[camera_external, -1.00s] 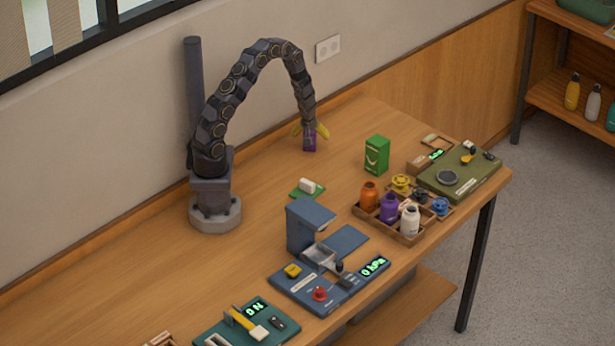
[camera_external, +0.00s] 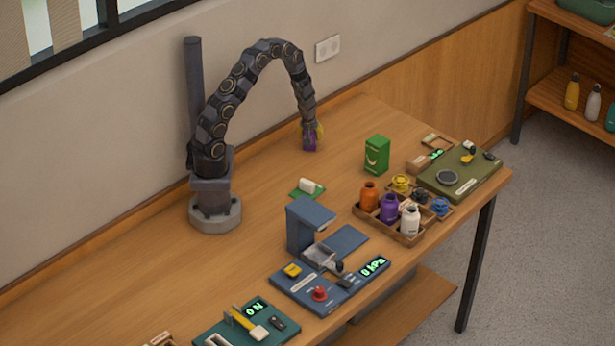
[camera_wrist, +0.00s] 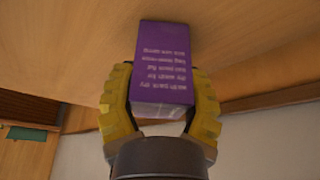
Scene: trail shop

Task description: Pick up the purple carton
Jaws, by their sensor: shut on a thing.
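The purple carton (camera_external: 310,143) stands on the wooden table near the wall, under the end of my arm. In the wrist view the purple carton (camera_wrist: 166,62) sits between the two yellow fingers, with lines of pale print on its face. My gripper (camera_external: 311,132) is shut on the carton from above, and its fingers (camera_wrist: 160,108) press against both sides. The carton appears to be still on the table top.
A green carton (camera_external: 376,155) stands to the right. A wooden tray (camera_external: 405,238) holds several bottles, including orange, purple and white ones. A blue device (camera_external: 310,226), a green device (camera_external: 462,178) and a small green pad (camera_external: 301,194) are also on the table. The table around the purple carton is clear.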

